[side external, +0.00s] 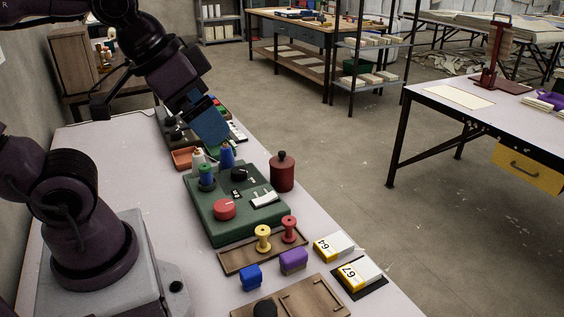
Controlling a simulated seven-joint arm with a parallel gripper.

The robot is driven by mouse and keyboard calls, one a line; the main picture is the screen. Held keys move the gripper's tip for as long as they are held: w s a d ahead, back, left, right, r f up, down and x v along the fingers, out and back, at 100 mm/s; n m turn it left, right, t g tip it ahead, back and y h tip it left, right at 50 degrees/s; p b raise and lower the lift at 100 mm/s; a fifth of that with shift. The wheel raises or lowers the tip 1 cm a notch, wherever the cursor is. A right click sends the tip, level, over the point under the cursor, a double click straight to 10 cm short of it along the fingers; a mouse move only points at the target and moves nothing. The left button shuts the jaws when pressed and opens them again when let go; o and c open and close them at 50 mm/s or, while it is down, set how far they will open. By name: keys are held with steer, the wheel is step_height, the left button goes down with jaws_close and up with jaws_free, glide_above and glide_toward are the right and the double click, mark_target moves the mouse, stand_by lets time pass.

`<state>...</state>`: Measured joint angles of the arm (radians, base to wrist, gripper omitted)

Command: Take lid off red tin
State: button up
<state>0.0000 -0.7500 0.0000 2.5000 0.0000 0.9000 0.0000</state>
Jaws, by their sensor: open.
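The red tin (283,176) stands upright on the white table, just right of the green board. Its lid (281,159) is on top and has a small dark knob. My gripper (211,126) hangs above the table, up and left of the tin and apart from it. Its blue fingers are open, and I see nothing held between them. The fingers overlap closely in this view, so the gap is hard to make out.
The green board (218,222) carries bottles, a red button, a dark knob and a white switch. An orange tray (184,158) lies behind it. Wooden trays (236,261), spools, blue and purple blocks and numbered boxes (334,246) stand in front. The table's right edge is close to the tin.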

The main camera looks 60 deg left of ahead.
steer(key=shift+f, duration=0.1)
steer(key=n+g+y, duration=0.2)
steer(key=n+y, duration=0.1)
steer(key=n, duration=0.6)
glide_toward(282, 152)
steer(key=x, duration=0.4)
steer(key=shift+f, duration=0.15)
steer(key=shift+x, duration=3.1)
steer(key=shift+d, duration=0.1)
steer(key=shift+c, duration=0.5)
